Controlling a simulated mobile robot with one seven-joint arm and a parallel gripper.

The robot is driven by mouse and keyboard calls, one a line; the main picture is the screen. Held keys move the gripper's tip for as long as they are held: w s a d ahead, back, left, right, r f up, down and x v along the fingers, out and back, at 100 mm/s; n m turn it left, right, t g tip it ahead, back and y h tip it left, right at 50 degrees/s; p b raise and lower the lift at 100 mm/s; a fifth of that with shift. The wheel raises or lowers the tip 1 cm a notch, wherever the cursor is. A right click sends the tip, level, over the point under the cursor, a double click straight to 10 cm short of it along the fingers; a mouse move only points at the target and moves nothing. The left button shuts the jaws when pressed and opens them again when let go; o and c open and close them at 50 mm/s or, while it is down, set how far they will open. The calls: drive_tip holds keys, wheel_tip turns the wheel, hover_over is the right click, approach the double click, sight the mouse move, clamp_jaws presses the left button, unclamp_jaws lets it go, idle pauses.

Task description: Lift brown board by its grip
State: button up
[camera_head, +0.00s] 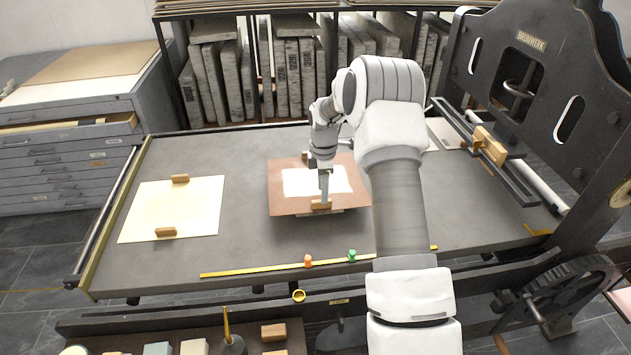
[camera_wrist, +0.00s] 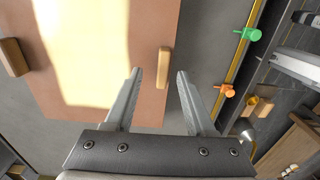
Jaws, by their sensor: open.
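The brown board (camera_head: 290,207) lies near the middle of the grey press bed, with a pale sheet (camera_head: 300,182) on top of it. It has a wooden grip (camera_head: 321,204) at its near edge and another at its far edge, partly behind my arm. In the wrist view the brown board (camera_wrist: 60,60) fills the left, with the near grip (camera_wrist: 164,68) at its edge. My gripper (camera_wrist: 159,75) is open, its two fingers pointing at the near grip, which shows between the fingertips. I cannot tell whether the fingers touch it.
A cream board (camera_head: 150,210) with two wooden grips lies on the bed's left. A yellow ruler strip (camera_head: 250,270) with an orange peg (camera_head: 308,260) and a green peg (camera_head: 352,255) runs along the near edge. The black press frame (camera_head: 545,100) stands at right.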

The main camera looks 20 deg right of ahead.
drive_tip(key=f, duration=0.4)
drive_tip(key=shift+s+a, duration=0.15)
drive_tip(key=shift+a, duration=0.1)
clamp_jaws()
